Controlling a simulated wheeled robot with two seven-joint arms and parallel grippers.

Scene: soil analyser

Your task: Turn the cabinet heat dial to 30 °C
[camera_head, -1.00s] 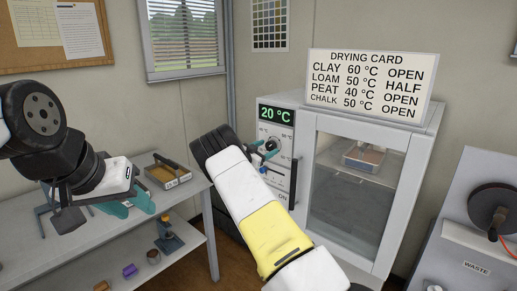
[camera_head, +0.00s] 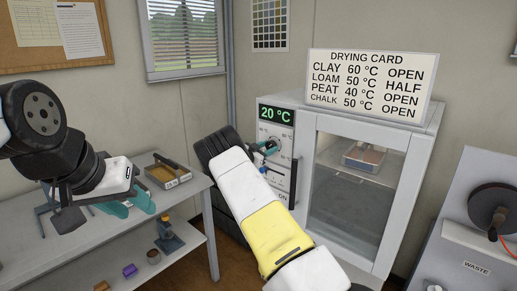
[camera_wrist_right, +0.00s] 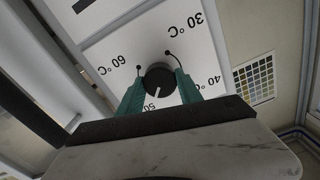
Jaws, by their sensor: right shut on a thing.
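The heat dial (camera_wrist_right: 158,76) is a black knob with a pale line, on the cabinet's white front panel. In the right wrist view its pale line runs down towards the 50 label; the 30 °C label (camera_wrist_right: 203,22) is at upper right. The display (camera_head: 276,115) above the dial reads 20 °C. My right gripper (camera_wrist_right: 157,84) has its teal fingers on both sides of the dial, shut on it. In the head view my right arm partly covers the panel. My left gripper (camera_head: 128,206) is over the left bench, its teal fingers apart and empty.
The white cabinet (camera_head: 385,225) has a glass door, with a tray (camera_head: 364,158) inside. A drying card (camera_head: 367,85) stands on top. A shallow tray (camera_head: 168,172) is on the left bench. A machine marked WASTE (camera_head: 460,250) stands at right.

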